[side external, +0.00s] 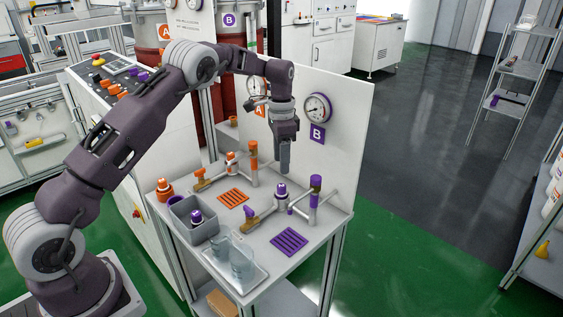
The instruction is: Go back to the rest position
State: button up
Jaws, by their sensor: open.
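My gripper (284,160) points straight down above the small white worktable (262,277). A white-bodied bottle with a purple top (281,192) stands below it, close under the fingertips. From this angle I cannot make out the gap between the fingers or tell whether they touch the bottle. My arm reaches over the table from the left, bent at the elbow, with its wrist in front of the white back panel.
A tray with clear beakers (240,262) is at the front. Orange pipework (253,160) and purple pipework (315,192) rise near the gripper. Gauges (317,107) hang on the panel.

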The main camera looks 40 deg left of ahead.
jog(key=s+d+r+n+t, duration=0.15)
jog(key=s+d+r, duration=0.25)
jog(key=s+r, duration=0.5)
jog(key=s+d+r+n+t, duration=0.15)
jog(key=s+d+r, duration=0.35)
jog(key=r, duration=0.6)
jog(key=s+d+f+n+t, duration=0.1)
jog(key=s, duration=1.1)
jog(key=s+d+f+n+t, duration=0.1)
jog(key=s+d+n, duration=0.1)
jog(key=s, duration=1)
jog(key=shift+s+t, duration=0.2)
jog(key=shift+t, duration=0.1)
